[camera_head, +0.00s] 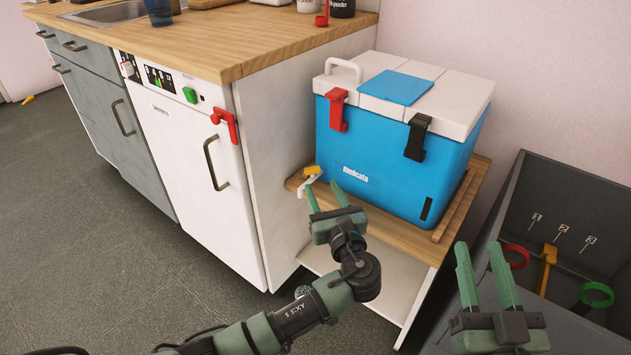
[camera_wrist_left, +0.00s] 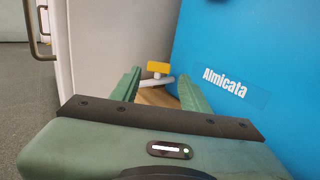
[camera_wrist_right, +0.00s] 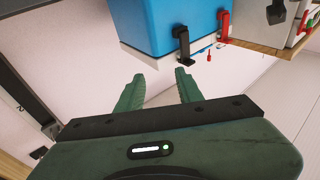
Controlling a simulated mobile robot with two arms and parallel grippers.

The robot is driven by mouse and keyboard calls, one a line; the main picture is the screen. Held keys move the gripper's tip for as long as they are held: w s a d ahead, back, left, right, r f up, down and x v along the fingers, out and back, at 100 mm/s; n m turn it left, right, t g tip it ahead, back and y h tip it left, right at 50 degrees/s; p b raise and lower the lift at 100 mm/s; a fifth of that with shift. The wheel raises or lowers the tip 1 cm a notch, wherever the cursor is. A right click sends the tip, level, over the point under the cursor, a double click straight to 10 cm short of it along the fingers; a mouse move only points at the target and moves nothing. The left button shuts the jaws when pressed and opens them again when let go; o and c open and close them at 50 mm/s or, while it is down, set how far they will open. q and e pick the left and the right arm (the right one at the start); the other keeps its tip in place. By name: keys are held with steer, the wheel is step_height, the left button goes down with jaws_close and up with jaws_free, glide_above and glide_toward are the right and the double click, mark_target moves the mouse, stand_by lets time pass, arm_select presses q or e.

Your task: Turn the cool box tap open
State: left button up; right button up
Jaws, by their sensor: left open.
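The blue cool box (camera_head: 385,165) with a white lid stands on a wooden shelf, and its blue side also fills the right of the left wrist view (camera_wrist_left: 235,50). Its tap has a yellow handle (camera_head: 313,170) and a white spout (camera_head: 306,186), low at the box's left side. The yellow handle also shows in the left wrist view (camera_wrist_left: 158,67), ahead between the fingers. My left gripper (camera_head: 327,195) is open and empty, just short of the tap and apart from it. My right gripper (camera_head: 485,277) is open and empty, right of the shelf; it also shows in the right wrist view (camera_wrist_right: 160,88).
A red latch (camera_head: 337,110) and a black latch (camera_head: 417,138) hang on the box front. The white appliance (camera_head: 185,165) and counter side stand left of the tap. A grey bin (camera_head: 590,215) with red, yellow and green items is at the right.

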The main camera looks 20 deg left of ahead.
mark_target(313, 171)
arm_select(q)
steer(key=b+x, duration=0.2)
steer(key=x, duration=0.5)
steer(key=shift+s, duration=0.1)
steer(key=shift+w+a, duration=0.15)
steer(key=shift+w, duration=0.1)
arm_select(e)
steer(key=s+r+t+y, duration=0.2)
steer(key=s+r+t, duration=0.3)
steer(key=r, duration=0.4)
steer(key=shift+s+r+t+y, duration=0.25)
steer(key=shift+t+y, duration=0.05)
steer(key=shift+t, duration=0.4)
